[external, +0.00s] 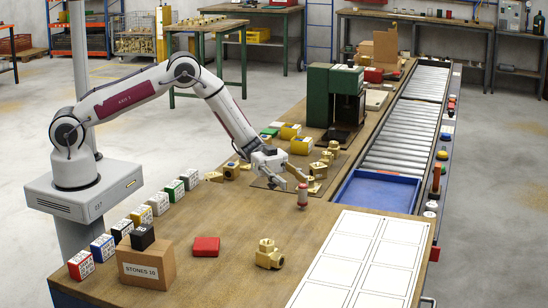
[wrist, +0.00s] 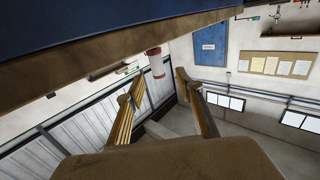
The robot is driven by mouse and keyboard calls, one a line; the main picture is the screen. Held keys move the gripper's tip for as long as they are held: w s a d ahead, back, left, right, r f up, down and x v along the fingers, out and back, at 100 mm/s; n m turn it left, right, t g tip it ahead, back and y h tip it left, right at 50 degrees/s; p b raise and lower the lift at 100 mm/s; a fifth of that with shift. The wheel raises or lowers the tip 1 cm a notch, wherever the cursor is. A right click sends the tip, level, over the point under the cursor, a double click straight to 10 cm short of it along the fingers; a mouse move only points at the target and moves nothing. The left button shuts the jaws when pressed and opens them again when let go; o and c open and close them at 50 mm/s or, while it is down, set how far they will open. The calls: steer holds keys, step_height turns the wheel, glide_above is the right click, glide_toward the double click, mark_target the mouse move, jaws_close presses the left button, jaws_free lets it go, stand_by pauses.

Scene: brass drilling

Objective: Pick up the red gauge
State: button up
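The red gauge (external: 303,197) is a small upright cylinder with a pale band. It stands on the wooden bench near the corner of the white panel sheet. My gripper (external: 293,181) is just left of and above it in the external view, with its fingers reaching toward it. In the wrist view my gripper (wrist: 156,88) is open, its two fingers spread and nothing between the pads. The gauge (wrist: 155,62) shows there just past the fingertips, between their lines. I cannot tell whether a finger touches it.
Brass fittings (external: 318,169) stand close behind my gripper. Another brass fitting (external: 268,256), a flat red block (external: 205,246) and a cardboard box (external: 146,264) are nearer. A green machine (external: 335,95) stands farther back.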

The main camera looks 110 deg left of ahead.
mark_target(303, 201)
steer(key=shift+x, duration=1.15)
steer(key=shift+x, duration=2.6)
steer(key=shift+s+d+r, duration=0.1)
steer(key=shift+s+d, duration=0.05)
steer(key=shift+c, duration=0.3)
jaws_close()
